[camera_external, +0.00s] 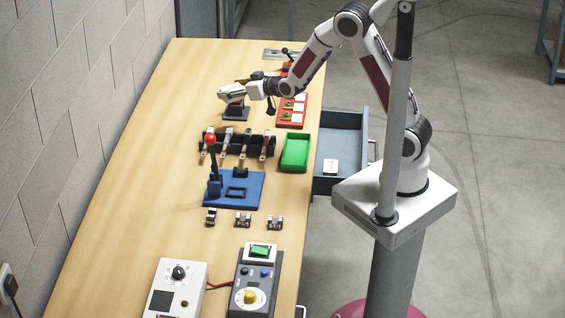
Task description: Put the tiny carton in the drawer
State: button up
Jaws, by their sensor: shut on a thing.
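The open grey-blue drawer (345,122) sticks out from the table's right side. A small white box with dark marks (331,166), which looks like the tiny carton, lies inside it near the front left of the compartment. My gripper (222,94) is over the far part of the table, well to the left of the drawer, just above a dark stand (236,113). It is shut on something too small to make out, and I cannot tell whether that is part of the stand.
A green tray (295,152) stands at the table edge beside the drawer. A red panel (292,111), a black row of levers (237,144) and a blue base with a red-knobbed lever (234,190) stand nearby. Control boxes (178,288) are at the front.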

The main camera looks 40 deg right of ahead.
jog(key=a+r, duration=0.2)
jog(key=a, duration=0.8)
jog(key=a+r, duration=0.2)
jog(key=a, duration=0.9)
jog(key=s+a+r+m+h, duration=0.1)
jog(key=s+a+m+h, duration=0.2)
jog(key=s+a, duration=0.5)
jog(key=shift+s+a+r+m+t+h, duration=0.25)
jog(key=shift+a+r+h, duration=0.2)
jog(key=shift+a, duration=1.65)
jog(key=shift+f, duration=0.1)
notch_tip(320, 180, down, 14)
jog(key=shift+r, duration=0.25)
jog(key=shift+f, duration=2.25)
